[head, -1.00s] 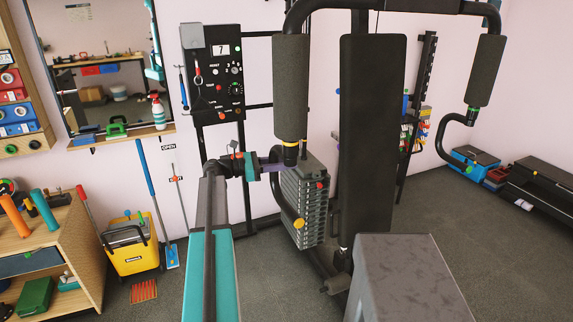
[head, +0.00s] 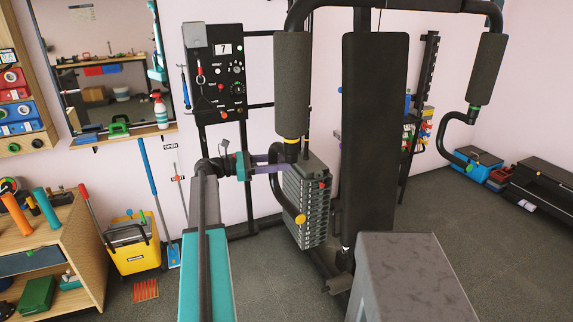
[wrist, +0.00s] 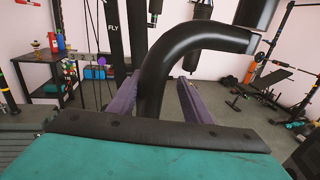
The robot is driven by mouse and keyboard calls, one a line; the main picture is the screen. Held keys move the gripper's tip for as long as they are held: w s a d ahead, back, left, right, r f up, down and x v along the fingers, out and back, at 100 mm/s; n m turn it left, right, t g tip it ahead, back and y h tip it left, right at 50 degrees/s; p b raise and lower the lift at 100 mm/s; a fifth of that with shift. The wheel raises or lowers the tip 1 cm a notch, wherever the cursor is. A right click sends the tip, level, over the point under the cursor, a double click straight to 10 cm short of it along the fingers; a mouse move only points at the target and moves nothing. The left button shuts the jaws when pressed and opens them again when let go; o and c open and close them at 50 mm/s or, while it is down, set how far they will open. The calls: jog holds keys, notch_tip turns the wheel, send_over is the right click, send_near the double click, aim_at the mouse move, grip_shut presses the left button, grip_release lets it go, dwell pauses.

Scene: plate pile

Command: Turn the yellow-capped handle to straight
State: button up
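The yellow-capped handle (head: 277,190) is a black curved bar below the left grey foam pad of the machine. It bends down and to the right, ending in a yellow cap (head: 300,219). My gripper (head: 280,163) reaches its upper part from the left, with two purple fingers apart. In the wrist view, the black bar (wrist: 156,82) stands between my open fingers (wrist: 155,100) and bends right at the top. The left finger is close to the bar; a gap shows to the right finger. Contact cannot be told.
The weight stack (head: 308,200) stands just behind the handle. The foam pad (head: 292,85) hangs above it and the black backrest (head: 374,140) is to the right. A black control panel (head: 214,72) is behind my arm. A yellow bucket (head: 133,246) stands on the left floor.

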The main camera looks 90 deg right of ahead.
jog(key=b+v, duration=0.2)
jog(key=v, duration=0.8)
jog(key=shift+w, duration=0.1)
